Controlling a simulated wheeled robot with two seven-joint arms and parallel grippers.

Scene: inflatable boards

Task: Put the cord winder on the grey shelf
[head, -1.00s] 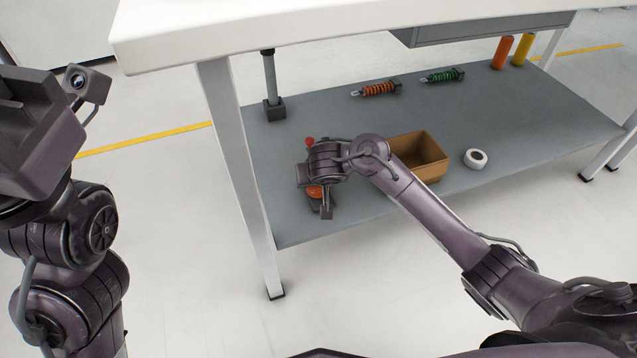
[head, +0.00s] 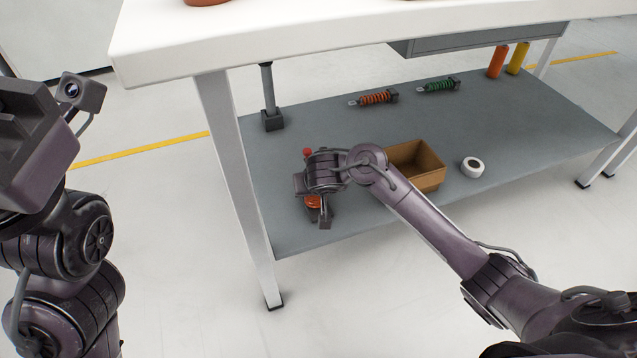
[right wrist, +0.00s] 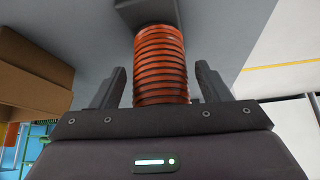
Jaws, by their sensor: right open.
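The grey shelf (head: 360,122) is the lower level of a white table. An orange ribbed cylinder (right wrist: 161,66), which looks like the wound body of the cord winder, stands between the fingers of my right gripper (right wrist: 161,88), with a dark grey end piece beyond it. The fingers are apart, with a gap on each side. In the head view my right gripper (head: 318,212) is at the shelf's front left; an orange part (head: 313,202) shows there, mostly hidden by the wrist. My left gripper (head: 28,135) is at the left edge, its fingers not visible.
An open brown box (head: 425,180) and a white tape roll (head: 471,167) sit right of my right wrist. Orange (head: 375,97) and green (head: 438,86) coiled pieces lie behind, and orange and yellow cylinders (head: 517,58) stand at back right. A white table leg (head: 237,190) is close on the left.

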